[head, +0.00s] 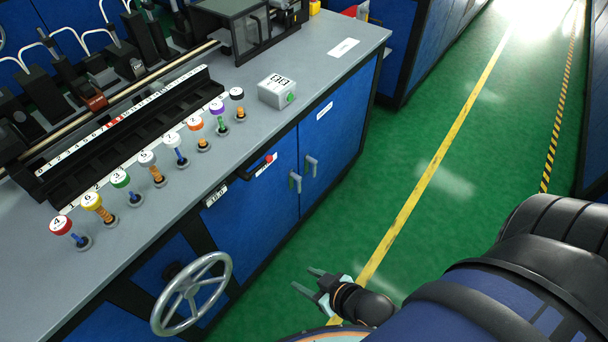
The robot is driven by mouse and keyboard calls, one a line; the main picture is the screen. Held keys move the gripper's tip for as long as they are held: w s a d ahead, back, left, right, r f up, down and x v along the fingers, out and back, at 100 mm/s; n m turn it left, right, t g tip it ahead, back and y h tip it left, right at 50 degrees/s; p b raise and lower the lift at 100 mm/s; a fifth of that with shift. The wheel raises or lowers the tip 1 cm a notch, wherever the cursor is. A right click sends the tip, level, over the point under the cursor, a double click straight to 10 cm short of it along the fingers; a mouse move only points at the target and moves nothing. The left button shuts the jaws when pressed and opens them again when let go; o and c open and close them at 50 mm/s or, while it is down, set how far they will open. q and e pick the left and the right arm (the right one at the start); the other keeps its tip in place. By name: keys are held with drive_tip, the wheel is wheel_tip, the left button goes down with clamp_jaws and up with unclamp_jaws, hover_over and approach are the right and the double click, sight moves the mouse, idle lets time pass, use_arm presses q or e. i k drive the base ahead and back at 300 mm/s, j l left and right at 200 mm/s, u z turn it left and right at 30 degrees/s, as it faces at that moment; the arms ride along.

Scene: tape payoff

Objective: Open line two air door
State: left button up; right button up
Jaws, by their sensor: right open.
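The machine's front has two blue doors side by side, a left one (247,225) and a right one (336,142). Both look shut. Grey upright handles, a left one (295,182) and a right one (311,166), stand near the seam between them. A dark lever with a red knob (269,158) sits at the left door's top edge. White labels on the panels are too small to read, so I cannot tell which is the line two air door. My right gripper (308,281) is open and empty, low over the green floor, below and apart from the handles. My left gripper is not in view.
A spoked handwheel (191,293) juts out from the front, left of the doors. The grey worktop (305,58) carries several coloured numbered knobs and a small box with a green button (276,91). The green aisle (445,200) to the right is clear.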

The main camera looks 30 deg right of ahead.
sight(250, 219)
drive_tip(key=i+l, duration=0.15)
drive_tip(key=l, duration=0.25)
drive_tip(key=i+l, duration=0.1)
drive_tip(key=l, duration=0.25)
drive_tip(key=i+l, duration=0.15)
drive_tip(key=l, duration=0.25)
